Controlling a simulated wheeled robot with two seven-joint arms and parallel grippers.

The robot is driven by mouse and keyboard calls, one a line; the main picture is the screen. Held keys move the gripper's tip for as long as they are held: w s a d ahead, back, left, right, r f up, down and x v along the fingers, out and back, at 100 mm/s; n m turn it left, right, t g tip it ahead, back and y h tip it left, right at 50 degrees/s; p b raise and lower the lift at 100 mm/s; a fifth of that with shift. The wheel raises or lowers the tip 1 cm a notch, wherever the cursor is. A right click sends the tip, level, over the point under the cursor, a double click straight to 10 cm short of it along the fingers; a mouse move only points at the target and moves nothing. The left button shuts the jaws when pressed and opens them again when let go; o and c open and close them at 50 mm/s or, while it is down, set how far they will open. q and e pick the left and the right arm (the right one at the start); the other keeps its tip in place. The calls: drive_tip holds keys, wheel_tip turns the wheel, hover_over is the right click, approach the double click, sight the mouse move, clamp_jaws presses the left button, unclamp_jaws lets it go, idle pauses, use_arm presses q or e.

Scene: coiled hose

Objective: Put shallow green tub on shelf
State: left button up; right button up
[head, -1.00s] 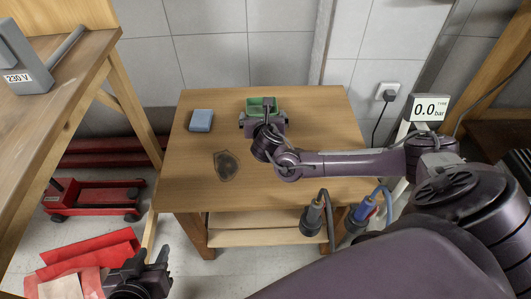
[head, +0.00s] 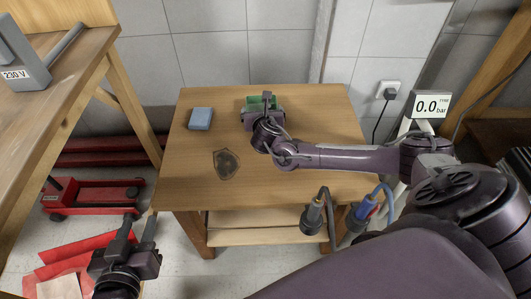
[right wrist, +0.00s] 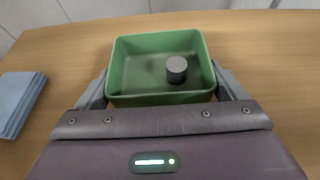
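The shallow green tub (right wrist: 160,98) stands on the wooden table, with a dark cylinder (right wrist: 176,69) inside it. In the head view the tub (head: 263,100) is near the table's back edge, partly hidden by my right gripper (head: 263,112). The right gripper's fingers are spread wide, one on each side of the tub, very close to its walls; contact is not clear. My left gripper (head: 139,229) is open and empty at the lower left, away from the table. A wooden shelf board (head: 262,219) shows below the tabletop.
A wooden bench (head: 75,75) and red trolley (head: 90,193) are at left.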

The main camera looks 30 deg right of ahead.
drive_tip(key=shift+c, duration=0.5)
drive_tip(key=shift+r, duration=0.1)
wheel_tip(320, 180, up, 5)
drive_tip(key=p, duration=0.5)
